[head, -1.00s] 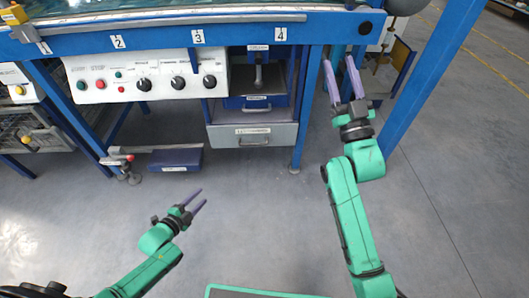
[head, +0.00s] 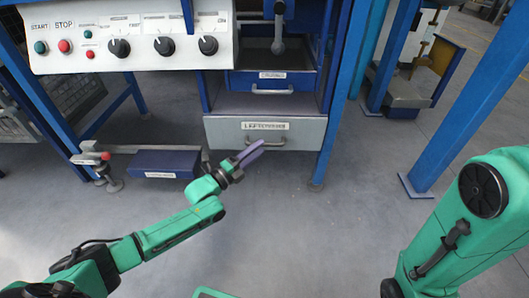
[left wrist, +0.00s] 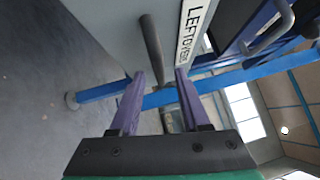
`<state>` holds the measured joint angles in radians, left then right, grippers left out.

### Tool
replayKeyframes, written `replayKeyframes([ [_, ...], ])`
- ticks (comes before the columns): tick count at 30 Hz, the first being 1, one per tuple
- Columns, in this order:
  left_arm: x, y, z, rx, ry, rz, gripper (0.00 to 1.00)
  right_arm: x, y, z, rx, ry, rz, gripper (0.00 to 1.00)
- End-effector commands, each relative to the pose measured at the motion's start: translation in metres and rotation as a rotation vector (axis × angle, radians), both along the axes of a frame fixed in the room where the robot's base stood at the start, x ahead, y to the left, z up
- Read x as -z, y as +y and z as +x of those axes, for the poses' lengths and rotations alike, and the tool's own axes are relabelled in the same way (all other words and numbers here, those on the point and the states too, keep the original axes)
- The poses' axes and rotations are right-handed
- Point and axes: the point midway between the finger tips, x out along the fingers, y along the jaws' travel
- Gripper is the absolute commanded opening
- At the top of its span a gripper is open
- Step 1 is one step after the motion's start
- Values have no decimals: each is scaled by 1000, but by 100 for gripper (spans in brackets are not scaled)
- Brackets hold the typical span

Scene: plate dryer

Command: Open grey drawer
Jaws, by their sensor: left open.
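The grey drawer (head: 222,133) is under the workbench, its front wide and labelled, with a bar handle (head: 285,144) below the label. It looks shut. My left gripper (head: 257,150) is open, its purple fingers just in front of the drawer's lower front, by the handle. In the left wrist view the grey front (left wrist: 115,22) is close and the dark handle bar (left wrist: 152,45) lines up between the two open fingers (left wrist: 159,74). I cannot tell whether the fingers reach around the bar. My right arm shows at the right, its gripper out of the picture.
A blue drawer (head: 257,84) with its own handle is just above. The control panel (head: 130,38) with knobs hangs at the upper left. A blue pedal box (head: 165,163) stands at the lower left, close to my left arm. A blue leg (head: 344,90) is right of the drawer.

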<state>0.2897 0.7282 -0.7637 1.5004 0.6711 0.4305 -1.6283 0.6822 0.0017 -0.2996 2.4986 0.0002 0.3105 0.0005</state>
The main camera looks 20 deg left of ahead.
Motion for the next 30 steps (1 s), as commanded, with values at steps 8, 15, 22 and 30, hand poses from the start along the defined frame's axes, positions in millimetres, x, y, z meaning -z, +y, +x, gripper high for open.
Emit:
replayKeyframes([
  [8,-3,-18,30,0,1,0,46,20,0,-1,1,-3,-1,50],
  [15,-4,-18,30,0,3,1,35,18,0,-1,1,-3,-1,50],
  [22,-4,-18,30,-1,2,0,0,18,0,-1,0,-2,-1,50],
  [30,-4,-17,30,-1,3,1,0,19,1,-1,0,-2,-1,50],
])
